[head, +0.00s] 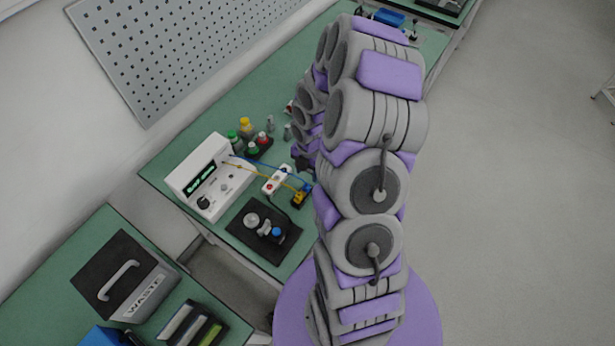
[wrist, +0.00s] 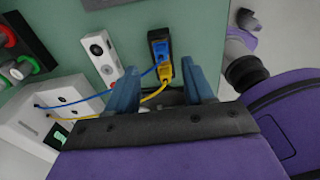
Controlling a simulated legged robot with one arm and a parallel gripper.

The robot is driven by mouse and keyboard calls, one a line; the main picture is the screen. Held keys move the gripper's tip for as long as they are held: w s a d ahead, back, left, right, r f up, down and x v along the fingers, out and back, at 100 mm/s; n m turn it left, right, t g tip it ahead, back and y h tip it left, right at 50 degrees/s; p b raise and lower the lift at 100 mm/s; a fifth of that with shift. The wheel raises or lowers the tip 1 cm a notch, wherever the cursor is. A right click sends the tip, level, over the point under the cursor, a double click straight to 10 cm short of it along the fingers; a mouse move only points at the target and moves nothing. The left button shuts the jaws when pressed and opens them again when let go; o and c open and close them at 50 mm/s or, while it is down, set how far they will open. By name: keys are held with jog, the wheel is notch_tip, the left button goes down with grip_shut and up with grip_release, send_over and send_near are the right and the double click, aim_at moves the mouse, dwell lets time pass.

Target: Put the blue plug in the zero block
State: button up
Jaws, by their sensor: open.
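The blue plug (wrist: 161,50) sits at a small black block (wrist: 157,36), just above the yellow plug (wrist: 166,71). I cannot tell whether it is seated fully. A white block (wrist: 99,52) with round sockets stands to the left; it also shows in the head view (head: 277,180). No label shows which block is the zero block. My gripper (wrist: 160,66) is open, its two blue fingers on either side of the plugs, apparently holding nothing. In the head view my arm mostly hides the gripper, while the yellow plug (head: 300,197) shows beside the arm.
Blue and yellow leads run from the white meter (head: 208,170) to the plugs. A black mat (head: 283,238) with round parts lies in front. A waste bin (head: 120,278) stands on the near-left table.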

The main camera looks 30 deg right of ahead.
notch_tip(320, 180, up, 11)
jog(key=shift+d+p, duration=0.3)
jog(key=shift+p, duration=0.15)
jog(key=shift+w, duration=0.1)
dwell(0.5)
jog(key=s+a+r+m+b, duration=0.3)
jog(key=s+a+r+m, duration=0.6)
jog(key=a, duration=0.1)
jog(key=s+a+r+m+b, duration=0.1)
jog(key=s+a+m, duration=0.2)
jog(key=s+m, duration=0.3)
jog(key=s+a+r+m+g+b, duration=0.1)
jog(key=s+a+r+m, duration=0.1)
jog(key=s+m, duration=0.5)
jog(key=s+a, duration=0.1)
jog(key=s, duration=0.2)
jog(key=shift+a+r+g+h, duration=0.15)
jog(key=shift+r+g+h, duration=0.15)
jog(key=shift+c, duration=0.2)
dwell(0.4)
